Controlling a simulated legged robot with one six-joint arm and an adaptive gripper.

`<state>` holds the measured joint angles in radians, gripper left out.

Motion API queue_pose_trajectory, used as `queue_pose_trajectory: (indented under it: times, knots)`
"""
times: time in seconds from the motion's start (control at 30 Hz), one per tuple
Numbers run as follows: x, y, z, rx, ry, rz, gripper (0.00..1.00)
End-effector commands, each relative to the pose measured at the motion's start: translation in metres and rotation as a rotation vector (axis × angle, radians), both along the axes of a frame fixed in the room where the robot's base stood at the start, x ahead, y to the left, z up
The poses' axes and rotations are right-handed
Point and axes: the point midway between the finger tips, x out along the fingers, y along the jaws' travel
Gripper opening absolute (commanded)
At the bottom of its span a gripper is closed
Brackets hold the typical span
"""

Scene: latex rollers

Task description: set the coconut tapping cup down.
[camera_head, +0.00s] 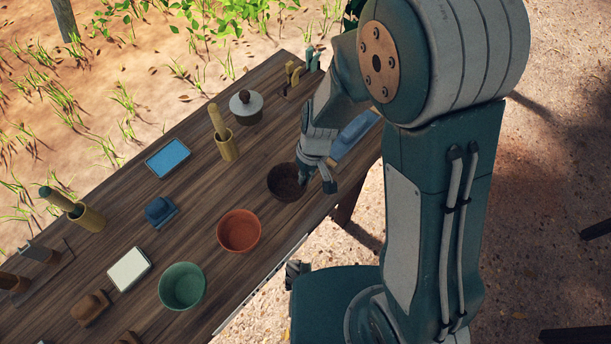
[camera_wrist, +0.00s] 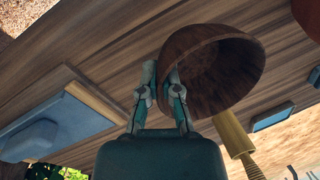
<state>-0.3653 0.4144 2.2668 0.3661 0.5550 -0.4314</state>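The coconut tapping cup (camera_head: 287,183) is a dark brown bowl at the table's near right edge, its mouth facing up. In the wrist view the cup (camera_wrist: 220,70) fills the upper middle. My gripper (camera_head: 311,178) is at the cup's right side. In the wrist view my gripper (camera_wrist: 161,80) has its fingers close together with the cup's wall between them, one finger on the inner side and one outside. The cup is at or very near the tabletop; I cannot tell if its base touches.
On the wooden table (camera_head: 190,200), an orange cup (camera_head: 239,231) and a green cup (camera_head: 183,286) stand to the left. A bamboo holder (camera_head: 228,146) and a lidded pot (camera_head: 246,106) stand behind.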

Motion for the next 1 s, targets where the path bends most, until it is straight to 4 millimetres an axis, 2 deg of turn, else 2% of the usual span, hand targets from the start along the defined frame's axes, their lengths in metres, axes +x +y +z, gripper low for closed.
queue_pose_trajectory:
  times: [0.33,0.4,0.43,0.83,1.0]
  knots:
    - [0.0,-0.001,-0.004,0.001,0.0,0.001,0.0]
    - [0.0,-0.001,-0.004,0.001,-0.001,0.001,0.36]
    - [0.0,0.0,-0.004,0.001,-0.001,0.001,0.43]
    - [0.0,-0.001,-0.001,0.001,-0.002,0.001,0.43]
    - [0.004,-0.004,0.022,0.003,-0.006,0.001,0.43]
